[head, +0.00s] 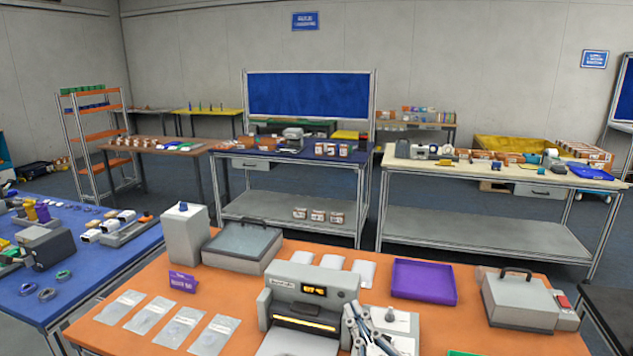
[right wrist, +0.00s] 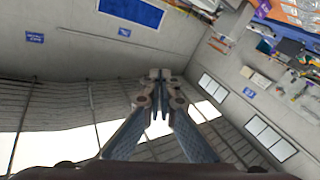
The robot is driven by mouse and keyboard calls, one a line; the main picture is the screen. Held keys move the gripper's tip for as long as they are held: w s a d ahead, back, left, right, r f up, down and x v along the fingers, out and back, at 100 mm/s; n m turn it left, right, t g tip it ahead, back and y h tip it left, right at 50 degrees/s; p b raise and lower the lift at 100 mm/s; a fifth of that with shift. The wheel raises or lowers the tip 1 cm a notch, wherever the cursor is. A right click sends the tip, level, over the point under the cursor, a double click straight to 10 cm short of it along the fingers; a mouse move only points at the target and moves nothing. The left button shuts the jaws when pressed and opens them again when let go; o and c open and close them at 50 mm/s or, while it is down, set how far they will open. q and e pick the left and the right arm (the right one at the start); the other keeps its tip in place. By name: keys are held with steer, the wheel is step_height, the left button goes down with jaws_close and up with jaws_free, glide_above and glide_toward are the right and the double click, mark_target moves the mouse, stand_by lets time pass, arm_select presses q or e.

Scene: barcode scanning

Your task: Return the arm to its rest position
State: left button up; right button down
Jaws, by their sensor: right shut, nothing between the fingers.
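My right gripper (head: 362,318) shows at the bottom of the head view, in front of the grey machine with a lit orange slot (head: 310,296) on the orange table (head: 365,254). In the right wrist view my right gripper (right wrist: 160,82) is shut, with its fingertips together and nothing between them. Behind it that view shows walls, ceiling and windows, tilted. My left gripper is in neither view.
The orange table also holds a purple tray (head: 423,281), a grey case with a handle (head: 519,297), a lidded box (head: 242,246) and several clear bags at the left. A blue table (head: 133,242) with tools stands at the left. More workbenches stand behind.

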steer(key=s+d+f+m+g+h, duration=0.35)
steer(key=d+f, duration=0.25)
steer(key=f, duration=0.6)
steer(key=s+d+f+g, duration=0.3)
steer(key=s+f+g, duration=0.1)
steer(key=s+f, duration=0.35)
steer(key=s+d+f+m+g+h, duration=0.1)
steer(key=s+d+f+g, duration=0.1)
steer(key=s+f+g, duration=0.35)
steer(key=s+d+f+g, duration=0.2)
steer(key=s+d+f, duration=0.1)
steer(key=s+f, duration=0.55)
steer(key=s+f+g+b, duration=0.1)
steer(key=s+f+b, duration=0.2)
steer(key=f, duration=2.3)
steer(key=s+d+f+g+b, duration=0.1)
steer(key=s+d+f, duration=0.1)
steer(key=s+f, duration=1.5)
steer(key=shift+s+d+f+b, duration=0.3)
steer(key=shift+f+b, duration=0.1)
steer(key=shift+f, duration=0.35)
